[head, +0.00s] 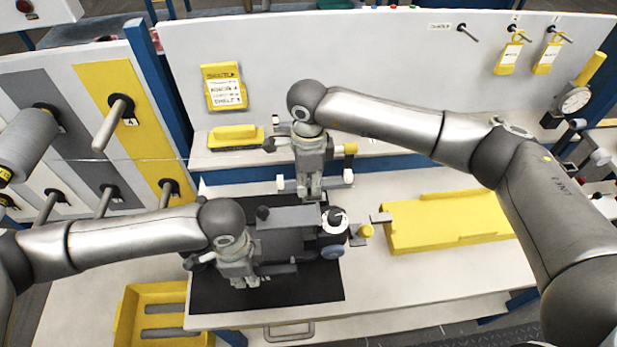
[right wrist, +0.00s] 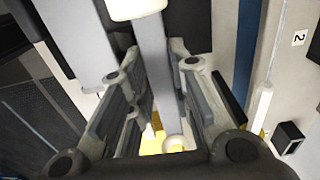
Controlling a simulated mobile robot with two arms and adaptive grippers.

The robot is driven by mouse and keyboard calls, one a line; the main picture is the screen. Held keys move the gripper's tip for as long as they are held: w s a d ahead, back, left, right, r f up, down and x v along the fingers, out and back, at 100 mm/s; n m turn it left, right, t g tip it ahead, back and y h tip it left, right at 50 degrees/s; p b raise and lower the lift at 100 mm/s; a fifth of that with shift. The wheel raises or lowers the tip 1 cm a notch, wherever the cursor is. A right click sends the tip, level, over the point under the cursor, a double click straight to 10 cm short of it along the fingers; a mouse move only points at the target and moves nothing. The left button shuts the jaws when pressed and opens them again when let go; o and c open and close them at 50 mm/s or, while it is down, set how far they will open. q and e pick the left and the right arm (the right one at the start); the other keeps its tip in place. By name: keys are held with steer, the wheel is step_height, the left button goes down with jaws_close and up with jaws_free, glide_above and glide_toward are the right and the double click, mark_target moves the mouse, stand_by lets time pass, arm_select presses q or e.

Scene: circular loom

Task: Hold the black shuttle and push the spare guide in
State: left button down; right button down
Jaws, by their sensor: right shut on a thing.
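The black shuttle (head: 290,242), a dark grey body with a round bluish spool end, lies on the black mat (head: 310,290). My left gripper (head: 245,280) is at its near left side; its arm hides part of the shuttle, and I cannot tell whether the fingers close on it. My right gripper (head: 310,195) is above the far edge of the shuttle, pointing down. It is shut on a grey bar with white ends, which seems to be the spare guide (head: 348,177). In the right wrist view the bar (right wrist: 158,60) runs between the fingers.
A yellow tray (head: 450,225) lies right of the mat, with a small yellow knob (head: 366,231) between. A yellow bin (head: 150,310) is at the lower left. A yellow block (head: 235,137) sits on the back shelf. Pegs fill the left panel. The table's front right is clear.

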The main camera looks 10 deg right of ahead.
mark_target(308, 183)
steer(key=shift+f, duration=0.3)
stand_by(0.4)
steer(key=shift+f, duration=1.2)
steer(key=c, duration=1.3)
jaws_free()
steer(key=shift+f, duration=0.15)
steer(key=shift+o, duration=0.2)
step_height(308, 183, up, 12)
steer(key=shift+r, duration=0.1)
